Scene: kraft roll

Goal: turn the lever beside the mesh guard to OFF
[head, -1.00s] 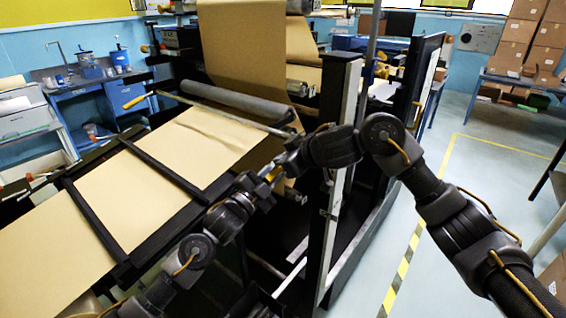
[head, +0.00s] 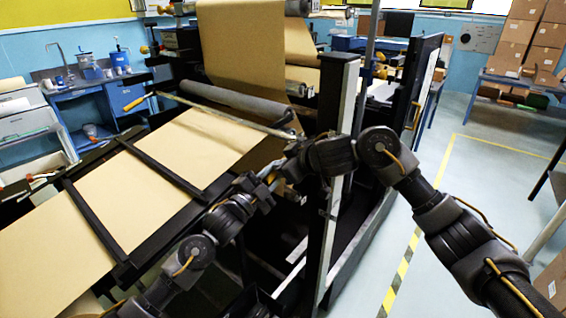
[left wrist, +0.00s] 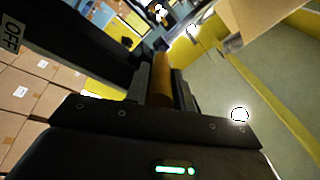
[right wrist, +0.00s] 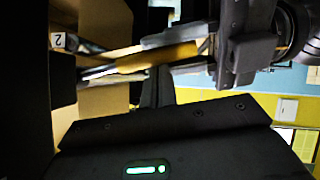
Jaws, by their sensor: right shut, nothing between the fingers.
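The lever's orange-brown grip shows in the left wrist view (left wrist: 162,85), between the two fingers of my left gripper (left wrist: 163,80), which press on both its sides. The right wrist view shows the same grip (right wrist: 158,57) from the side, with the left fingers around its right part. An OFF label (left wrist: 12,37) is on a dark bar at upper left of the left wrist view. In the head view my left gripper (head: 268,183) partly hides the lever. My right gripper (head: 293,163) is shut and empty close by; its fingers (right wrist: 155,88) show in the right wrist view. I cannot make out the mesh guard.
A dark upright post (head: 338,110) of the machine stands just right of the grippers. Brown paper (head: 150,175) runs along the left, below a grey roller (head: 237,100). A label "2" (right wrist: 58,40) shows in the right wrist view. The floor (head: 480,190) at right is clear.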

